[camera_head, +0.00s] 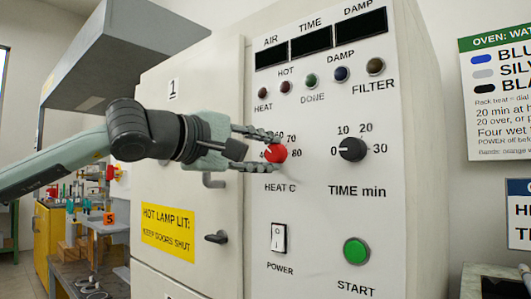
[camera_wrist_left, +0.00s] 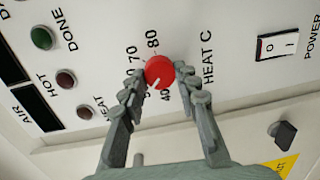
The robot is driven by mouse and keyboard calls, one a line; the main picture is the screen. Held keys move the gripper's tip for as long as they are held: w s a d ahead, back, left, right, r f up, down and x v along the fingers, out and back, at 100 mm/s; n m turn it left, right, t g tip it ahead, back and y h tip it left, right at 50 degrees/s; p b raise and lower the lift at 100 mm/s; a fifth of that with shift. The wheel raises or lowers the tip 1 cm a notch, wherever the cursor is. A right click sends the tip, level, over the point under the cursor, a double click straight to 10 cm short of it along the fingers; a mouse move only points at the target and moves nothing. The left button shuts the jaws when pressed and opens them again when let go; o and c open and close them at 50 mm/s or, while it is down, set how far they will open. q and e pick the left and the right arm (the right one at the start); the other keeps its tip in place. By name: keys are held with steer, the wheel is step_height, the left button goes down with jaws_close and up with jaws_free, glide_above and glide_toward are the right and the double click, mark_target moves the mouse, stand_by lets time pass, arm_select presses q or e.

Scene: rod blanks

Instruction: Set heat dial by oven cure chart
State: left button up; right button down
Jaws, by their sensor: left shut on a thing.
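The red heat dial (camera_head: 276,153) is on the oven's front panel above the HEAT C label. My left gripper (camera_head: 277,152) is shut on it, one finger on each side; the wrist view also shows the red dial (camera_wrist_left: 160,71) between the fingertips. Its white mark points to the lower left in the wrist view, on the side between 40 and 70; fingers hide some numbers, so the exact setting cannot be read. The oven cure chart (camera_head: 500,95) on the right wall is cut off; BLU, SIL and BLA lines show. My right gripper is not in view.
The black time dial (camera_head: 352,149) is right of the heat dial. Below are the white power switch (camera_head: 279,238) and green start button (camera_head: 356,251). A yellow hot-lamp sign (camera_head: 168,231) is on the door.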

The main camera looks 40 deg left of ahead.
arm_select(q)
steer(key=o, duration=1.2)
steer(key=shift+c, duration=0.2)
steer(key=shift+s, duration=0.15)
steer(key=shift+s+r, duration=0.1)
steer(key=shift+s, duration=0.15)
steer(key=s+a, duration=0.1)
steer(key=s, duration=1)
steer(key=shift+a+r, duration=0.25)
steer(key=shift+a, duration=0.05)
